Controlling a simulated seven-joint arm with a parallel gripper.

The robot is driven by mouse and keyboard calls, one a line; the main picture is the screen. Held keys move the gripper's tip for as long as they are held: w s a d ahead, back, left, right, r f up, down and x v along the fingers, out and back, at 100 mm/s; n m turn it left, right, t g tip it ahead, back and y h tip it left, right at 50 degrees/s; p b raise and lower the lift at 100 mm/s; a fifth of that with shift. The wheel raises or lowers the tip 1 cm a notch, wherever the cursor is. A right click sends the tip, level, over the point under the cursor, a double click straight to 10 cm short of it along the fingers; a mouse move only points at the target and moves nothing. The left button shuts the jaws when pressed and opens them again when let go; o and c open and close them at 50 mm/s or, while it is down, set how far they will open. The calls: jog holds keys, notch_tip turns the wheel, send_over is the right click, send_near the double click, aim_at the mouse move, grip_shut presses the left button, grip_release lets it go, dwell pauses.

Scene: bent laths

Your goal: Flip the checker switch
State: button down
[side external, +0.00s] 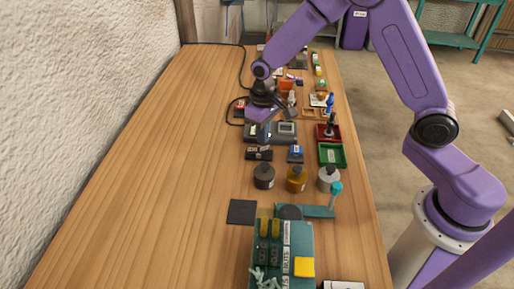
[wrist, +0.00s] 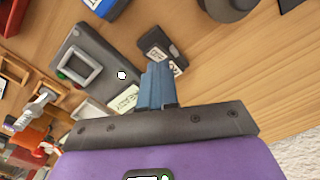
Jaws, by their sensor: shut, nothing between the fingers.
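The box also shows in the side view (side external: 286,140), partly beside my gripper. My gripper (wrist: 160,72) is shut and empty, its blue fingertips just right of the white knob. In the side view my gripper (side external: 262,136) hangs low at the box's left end; whether it touches is unclear.
A small black block (wrist: 160,48) with pale labels lies close by my fingertips. The table's left side (side external: 150,170) is mostly clear.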

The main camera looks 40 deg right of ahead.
aim_at(263, 150)
jog(key=shift+f, duration=1.5)
dwell(0.8)
jog(key=shift+r, duration=3.55)
jog(key=s+r+n, duration=0.2)
jog(key=s+r, duration=0.1)
jog(key=s, duration=0.4)
jog(key=s+r+n, duration=0.2)
jog(key=s+r, duration=0.1)
jog(key=s, duration=0.4)
jog(key=s+d+r+n, duration=0.1)
jog(key=s+d+n, duration=0.1)
jog(key=s, duration=0.6)
jog(key=s+d+r+n, duration=0.1)
jog(key=s+d+n, duration=0.2)
jog(key=s, duration=0.5)
jog(key=shift+s+d+r+n, duration=0.2)
jog(key=shift+d+n, duration=0.1)
jog(key=shift+d, duration=0.15)
